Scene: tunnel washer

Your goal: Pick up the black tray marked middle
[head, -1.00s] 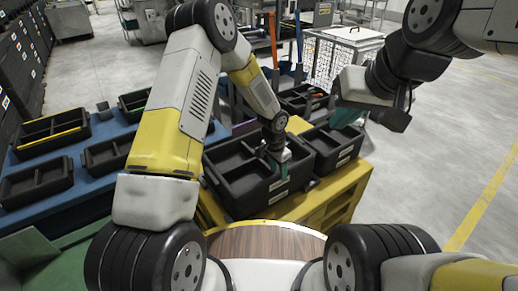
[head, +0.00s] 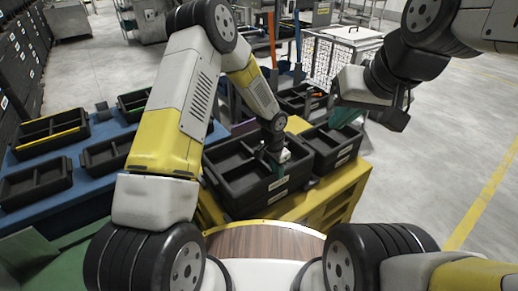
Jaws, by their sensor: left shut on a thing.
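A black divided tray (head: 232,190) with pale labels on its front is at the near end of the yellow bench; the label text is too small to read surely. My left gripper (head: 279,161) reaches down to its right part and is shut on its wall. I cannot tell whether the tray is clear of the surface below. A second labelled black tray (head: 341,156) stands just to the right.
More black trays (head: 38,183) lie on the blue table (head: 75,203) at left. The yellow bench (head: 330,204) is under the labelled trays. A white wire cage (head: 340,50) and upright tool handles (head: 272,40) stand behind. The floor at right is open.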

